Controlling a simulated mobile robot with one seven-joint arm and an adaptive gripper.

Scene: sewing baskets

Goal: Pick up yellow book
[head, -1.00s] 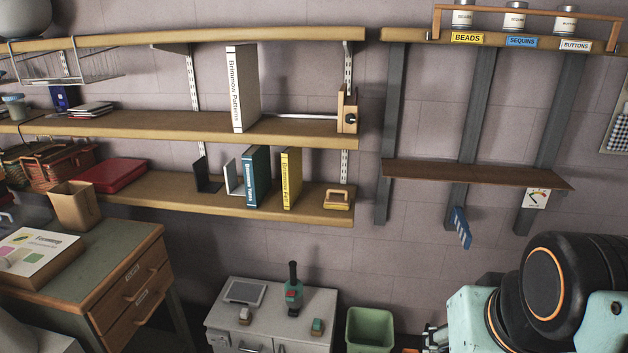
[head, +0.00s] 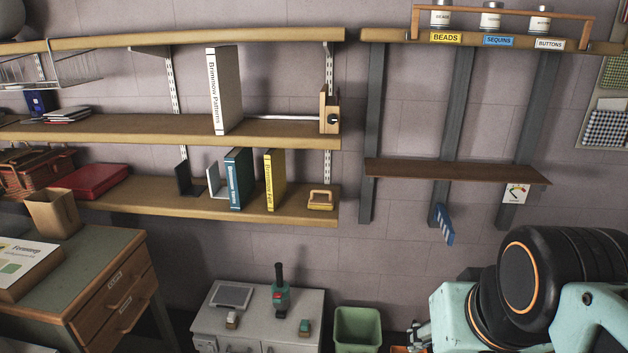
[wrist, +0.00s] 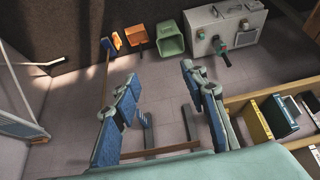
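The yellow book (head: 274,180) stands upright on the lowest wall shelf, right of a blue book (head: 238,179) and left of a small tan wooden item (head: 320,200). It also shows at the right of the wrist view (wrist: 254,122), beside the blue book there. In the head view my arm is at the lower right, and the gripper is mostly hidden or cut off at the lower edge.
A white cabinet (head: 262,324) with a dark-handled device stands below the shelf, beside a green bin (head: 358,331). A large white book (head: 225,92) stands on the shelf above. A narrow brown shelf (head: 456,173) is at the right. The air before the yellow book looks clear.

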